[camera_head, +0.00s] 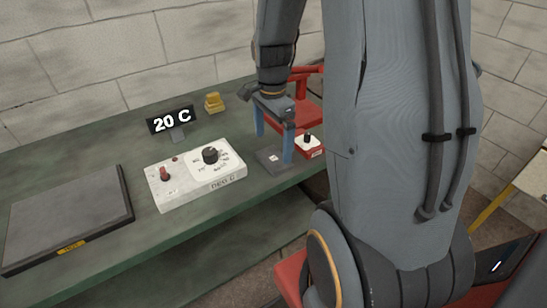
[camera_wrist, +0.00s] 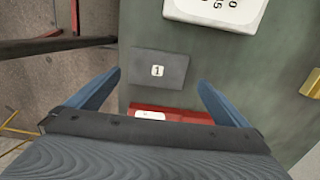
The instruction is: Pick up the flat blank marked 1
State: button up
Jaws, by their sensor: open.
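The flat blank (camera_head: 269,160) is a small dark grey plate lying flat on the green bench. In the wrist view the blank (camera_wrist: 170,68) shows a white label with a 1. My gripper (camera_head: 273,147) is pointed down over it with its blue fingers apart and nothing between them. In the wrist view the fingers of my gripper (camera_wrist: 160,92) stand on either side of the blank's near edge, and the blank looks uncovered. I cannot tell how high the fingertips are above it.
A white control box (camera_head: 195,175) with a black knob stands left of the blank. A red box (camera_head: 309,146) is close on its right. A 20 C display (camera_head: 170,120), a yellow block (camera_head: 214,103) and a dark flat plate (camera_head: 65,220) are further left. The bench's front edge is near.

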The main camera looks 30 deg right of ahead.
aim_at(274, 158)
jog(key=f, duration=0.1)
jog(key=f+p, duration=0.1)
jog(key=f, duration=0.2)
jog(key=shift+s, duration=0.3)
jog(key=shift+f+p, duration=0.35)
jog(key=shift+f, duration=0.1)
jog(key=shift+c, duration=0.4)
jog(key=c, duration=1)
jog(key=shift+o, duration=0.2)
jog(key=shift+r, duration=0.1)
